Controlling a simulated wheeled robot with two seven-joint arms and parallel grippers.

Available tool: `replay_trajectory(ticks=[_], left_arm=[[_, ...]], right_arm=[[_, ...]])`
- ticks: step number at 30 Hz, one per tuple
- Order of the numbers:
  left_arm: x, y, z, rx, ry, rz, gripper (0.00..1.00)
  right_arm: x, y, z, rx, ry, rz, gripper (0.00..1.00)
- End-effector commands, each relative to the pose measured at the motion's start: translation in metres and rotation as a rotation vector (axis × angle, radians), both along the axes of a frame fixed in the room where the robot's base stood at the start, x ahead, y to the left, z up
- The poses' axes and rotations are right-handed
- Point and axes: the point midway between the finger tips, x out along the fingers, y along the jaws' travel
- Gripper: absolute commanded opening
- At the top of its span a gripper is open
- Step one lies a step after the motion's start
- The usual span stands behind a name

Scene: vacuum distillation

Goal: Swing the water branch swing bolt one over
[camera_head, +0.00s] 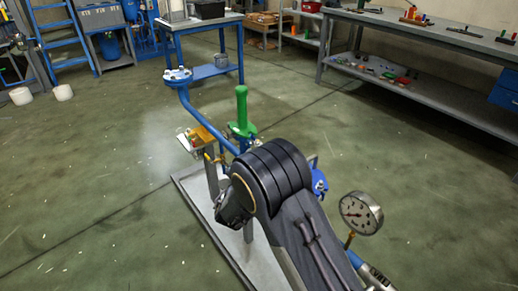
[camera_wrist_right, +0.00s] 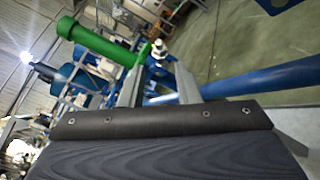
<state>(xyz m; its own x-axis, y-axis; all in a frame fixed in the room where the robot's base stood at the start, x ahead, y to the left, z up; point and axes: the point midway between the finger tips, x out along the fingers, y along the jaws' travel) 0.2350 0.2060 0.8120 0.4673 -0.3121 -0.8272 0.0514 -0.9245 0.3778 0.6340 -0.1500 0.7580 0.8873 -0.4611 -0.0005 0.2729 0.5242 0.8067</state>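The blue pipe rig (camera_head: 195,112) stands on a grey base plate (camera_head: 222,232), with an upright green handle (camera_head: 242,112) and a small brass-coloured fitting (camera_head: 208,156). My right arm crosses in front of the rig and hides much of it, including the right gripper in the head view. In the right wrist view my right gripper (camera_wrist_right: 160,75) has its two fingers apart, with nothing clearly held between them. A small pale, brass-like piece (camera_wrist_right: 159,48) shows just beyond the fingertips. I cannot tell whether it is the swing bolt. The green handle (camera_wrist_right: 97,40) lies left of the fingers. My left gripper is out of view.
A round pressure gauge (camera_head: 361,213) stands right of my arm. A blue valve part (camera_head: 319,182) shows behind the arm. A blue pipe (camera_wrist_right: 270,78) runs right of the fingers. A long workbench (camera_head: 440,85) stands at the right; the floor between is clear.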

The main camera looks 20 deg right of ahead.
Motion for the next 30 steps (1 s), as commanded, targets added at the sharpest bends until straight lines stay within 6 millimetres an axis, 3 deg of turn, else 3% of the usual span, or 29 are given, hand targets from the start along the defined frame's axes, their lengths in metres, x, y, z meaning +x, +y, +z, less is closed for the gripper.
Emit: replay_trajectory(ticks=[15, 26, 30], left_arm=[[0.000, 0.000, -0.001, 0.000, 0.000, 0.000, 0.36], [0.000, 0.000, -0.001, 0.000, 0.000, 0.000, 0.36], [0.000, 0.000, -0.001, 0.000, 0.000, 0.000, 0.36]], right_arm=[[0.061, -0.033, 0.000, -0.001, -0.001, -0.002, 0.30], [0.067, -0.036, 0.000, -0.001, 0.001, -0.001, 0.30], [0.067, -0.036, 0.000, 0.000, 0.000, -0.001, 0.13]])
